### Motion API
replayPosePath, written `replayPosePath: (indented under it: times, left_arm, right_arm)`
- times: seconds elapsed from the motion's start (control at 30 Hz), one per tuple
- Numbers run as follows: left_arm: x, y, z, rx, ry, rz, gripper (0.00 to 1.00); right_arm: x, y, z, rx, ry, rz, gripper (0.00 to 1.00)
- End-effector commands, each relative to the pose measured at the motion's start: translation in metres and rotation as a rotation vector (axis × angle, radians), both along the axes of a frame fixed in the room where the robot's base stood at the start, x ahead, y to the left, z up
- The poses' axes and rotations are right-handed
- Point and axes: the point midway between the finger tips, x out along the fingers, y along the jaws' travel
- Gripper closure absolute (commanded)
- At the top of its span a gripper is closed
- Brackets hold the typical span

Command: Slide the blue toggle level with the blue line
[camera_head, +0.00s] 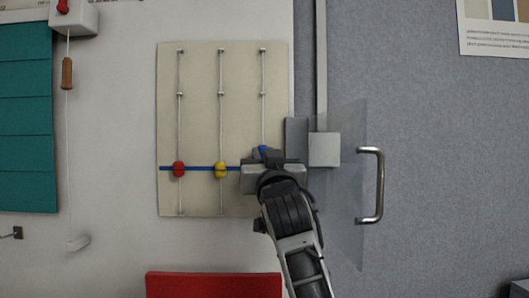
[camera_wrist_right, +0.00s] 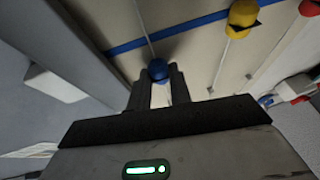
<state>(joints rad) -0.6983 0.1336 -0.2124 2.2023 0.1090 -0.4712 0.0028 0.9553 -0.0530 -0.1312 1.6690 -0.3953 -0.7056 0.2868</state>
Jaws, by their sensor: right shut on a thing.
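The blue toggle (camera_head: 262,149) is on the right-hand rod of a beige panel (camera_head: 200,125); it also shows in the wrist view (camera_wrist_right: 158,69). My right gripper (camera_head: 266,158) is shut on it, with the two fingers (camera_wrist_right: 155,84) either side of it in the wrist view. The blue line (camera_head: 199,168) runs across the lower panel and shows in the wrist view (camera_wrist_right: 130,45). The blue toggle sits a little above the line, apart from it. My gripper hides the line's right end in the head view. My left gripper is not in view.
The red toggle (camera_head: 178,169) and yellow toggle (camera_head: 221,170) sit on the line on their rods. A grey block (camera_head: 324,149), a clear panel and a metal handle (camera_head: 379,185) are to the right. A red object (camera_head: 213,285) is below.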

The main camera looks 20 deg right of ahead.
Motion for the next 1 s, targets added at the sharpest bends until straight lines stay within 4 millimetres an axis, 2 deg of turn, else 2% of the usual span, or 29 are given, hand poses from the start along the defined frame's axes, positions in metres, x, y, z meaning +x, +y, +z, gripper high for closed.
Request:
replayPosePath:
  times: [0.03, 0.17, 0.3, 0.47, 0.5, 0.53, 0.57, 0.87, 1.0]
  left_arm:
    - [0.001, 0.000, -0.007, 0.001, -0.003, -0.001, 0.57]
    - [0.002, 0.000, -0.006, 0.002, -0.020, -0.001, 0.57]
    - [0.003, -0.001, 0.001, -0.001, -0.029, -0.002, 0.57]
    - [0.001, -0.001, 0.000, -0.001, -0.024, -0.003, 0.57]
    - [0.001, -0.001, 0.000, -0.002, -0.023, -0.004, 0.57]
    - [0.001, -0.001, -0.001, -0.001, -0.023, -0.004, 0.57]
    - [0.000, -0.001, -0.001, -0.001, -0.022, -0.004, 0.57]
    - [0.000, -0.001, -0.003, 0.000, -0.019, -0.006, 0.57]
    - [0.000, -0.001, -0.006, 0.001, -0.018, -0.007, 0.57]
  right_arm:
    - [0.000, 0.000, -0.016, 0.002, 0.004, 0.001, 1.00]
    - [0.000, 0.000, -0.035, 0.000, 0.002, 0.000, 1.00]
    - [0.000, 0.000, -0.035, 0.000, 0.000, 0.000, 1.00]
    - [0.000, 0.000, -0.035, -0.001, 0.000, 0.000, 1.00]
    - [0.000, 0.000, -0.035, -0.001, 0.000, 0.000, 0.69]
    - [0.000, 0.000, -0.035, -0.001, 0.000, 0.000, 0.60]
    - [0.000, 0.000, -0.035, -0.001, 0.000, 0.000, 0.57]
    - [-0.001, 0.000, -0.035, -0.001, 0.000, 0.000, 0.57]
    - [-0.012, 0.002, -0.041, 0.000, 0.000, 0.001, 0.57]
